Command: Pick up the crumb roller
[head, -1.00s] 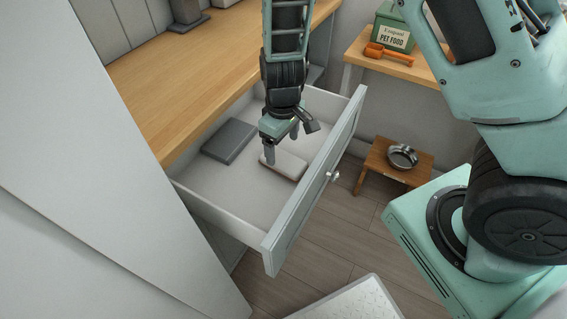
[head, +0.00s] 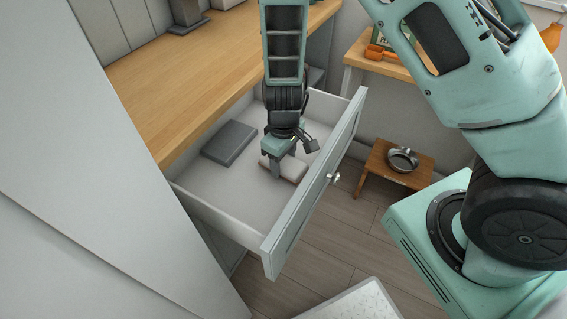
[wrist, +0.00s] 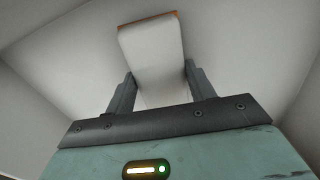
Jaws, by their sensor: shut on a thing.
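The crumb roller (head: 293,170), a pale, flat, rounded block, lies in the open drawer (head: 235,207), right of its middle. In the wrist view the crumb roller (wrist: 152,52) shows a white face with an orange-brown far edge. My gripper (head: 277,172) is down in the drawer at the roller. In the wrist view the fingers of my gripper (wrist: 160,78) stand on either side of the roller, shut on it. The roller's near end is hidden by the gripper's body, and I see no clear gap under it.
A dark grey flat box (head: 229,142) lies left in the drawer. The drawer front (head: 315,190) and side walls enclose my gripper. The wooden worktop (head: 190,75) is behind left. A low stool (head: 385,172) with a metal bowl (head: 402,159) stands on the floor at right.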

